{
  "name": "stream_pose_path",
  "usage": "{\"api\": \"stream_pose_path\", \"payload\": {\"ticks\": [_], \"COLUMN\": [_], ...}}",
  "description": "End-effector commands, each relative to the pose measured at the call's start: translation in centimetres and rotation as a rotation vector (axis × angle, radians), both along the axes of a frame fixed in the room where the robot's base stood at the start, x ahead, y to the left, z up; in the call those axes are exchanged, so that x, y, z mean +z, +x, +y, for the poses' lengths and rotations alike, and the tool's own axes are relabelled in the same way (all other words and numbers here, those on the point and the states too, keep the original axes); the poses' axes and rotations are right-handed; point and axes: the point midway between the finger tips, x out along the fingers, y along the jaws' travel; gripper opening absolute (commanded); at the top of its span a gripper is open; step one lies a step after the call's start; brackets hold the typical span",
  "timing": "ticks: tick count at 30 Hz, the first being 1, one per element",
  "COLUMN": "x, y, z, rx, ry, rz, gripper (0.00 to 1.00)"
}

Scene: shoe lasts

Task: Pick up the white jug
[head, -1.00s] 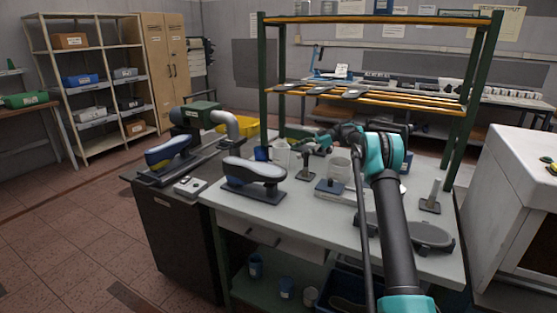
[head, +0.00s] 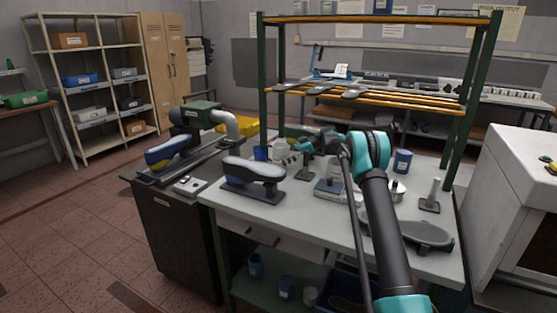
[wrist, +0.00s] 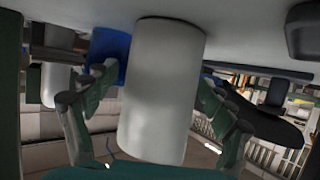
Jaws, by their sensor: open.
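The white jug (wrist: 165,85) is a plain pale cylinder that fills the middle of the wrist view, where the scene appears upside down. In the head view the jug (head: 280,149) stands on the grey workbench (head: 325,222), beside a blue cup (head: 261,153). My gripper (wrist: 157,77) is open, with one finger on each side of the jug; I cannot tell whether either finger touches it. In the head view my gripper (head: 300,148) is at the jug's right side, small and partly hidden. No handle shows on the jug.
The blue cup (wrist: 110,47) is close behind my left-hand finger in the wrist view. A shoe last on a stand (head: 253,178) is in front of the jug. A green-framed rack (head: 265,85) rises behind.

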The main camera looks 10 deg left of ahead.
Motion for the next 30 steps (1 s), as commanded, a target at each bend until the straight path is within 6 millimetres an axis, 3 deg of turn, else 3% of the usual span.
{"api": "stream_pose_path", "payload": {"ticks": [2,16,30], "x": [0.0,0.01,0.58], "y": [0.0,0.01,0.0], "z": [-0.01,-0.03,-0.02], "rx": [0.0,0.0,0.0], "ry": [0.0,0.0,0.0], "rz": [0.0,0.0,0.0], "gripper": [0.79,0.22,0.22]}}
